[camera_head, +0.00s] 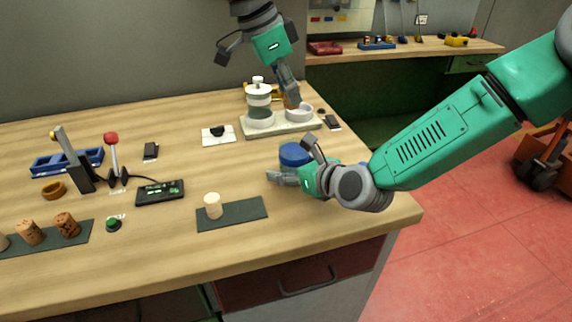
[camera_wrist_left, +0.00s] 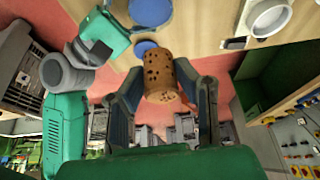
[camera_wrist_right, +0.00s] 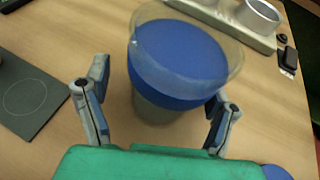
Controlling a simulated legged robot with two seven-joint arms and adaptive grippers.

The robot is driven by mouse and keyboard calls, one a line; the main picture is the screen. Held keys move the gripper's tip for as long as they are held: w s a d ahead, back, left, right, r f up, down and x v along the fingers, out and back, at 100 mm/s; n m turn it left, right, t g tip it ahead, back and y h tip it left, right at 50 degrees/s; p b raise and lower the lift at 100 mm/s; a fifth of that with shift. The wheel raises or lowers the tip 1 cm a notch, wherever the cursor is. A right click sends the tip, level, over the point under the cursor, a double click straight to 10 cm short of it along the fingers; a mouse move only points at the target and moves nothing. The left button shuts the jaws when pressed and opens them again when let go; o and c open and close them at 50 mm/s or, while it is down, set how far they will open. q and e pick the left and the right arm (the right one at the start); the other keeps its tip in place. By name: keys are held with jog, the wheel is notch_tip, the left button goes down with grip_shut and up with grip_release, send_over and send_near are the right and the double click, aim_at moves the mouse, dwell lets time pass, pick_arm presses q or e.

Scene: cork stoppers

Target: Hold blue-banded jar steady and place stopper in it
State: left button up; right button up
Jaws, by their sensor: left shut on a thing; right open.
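The blue-banded jar (camera_head: 294,155) stands upright near the table's right end; in the right wrist view its clear rim and wide blue band (camera_wrist_right: 180,65) show large. My right gripper (camera_wrist_right: 160,100) is open, with one finger on each side of the jar's lower part. The right finger is very close to the jar; I cannot tell if it touches. My left gripper (camera_wrist_left: 160,85) is shut on a speckled brown cork stopper (camera_wrist_left: 160,78). In the head view the left gripper (camera_head: 291,100) is beyond the jar, over the pale tray, the cork partly hidden.
A dark mat (camera_head: 240,213) with a pale stopper (camera_head: 213,204) lies in front. Several corks stand on a mat (camera_head: 75,236) at left.

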jog(key=shift+w+a+f, duration=0.3)
jog(key=shift+w+a, duration=0.05)
jog(key=shift+w, duration=0.15)
pick_arm(q)
jog(key=shift+d, duration=0.2)
pick_arm(e)
jog(key=shift+w+f, duration=0.1)
jog(key=shift+w, duration=0.2)
pick_arm(q)
jog(key=shift+d, duration=0.25)
pick_arm(e)
jog(key=shift+w+f, duration=0.1)
jog(key=shift+w, duration=0.05)
pick_arm(q)
jog(key=shift+d, duration=0.3)
pick_arm(e)
jog(key=shift+w+d, duration=0.1)
jog(key=shift+d, duration=0.1)
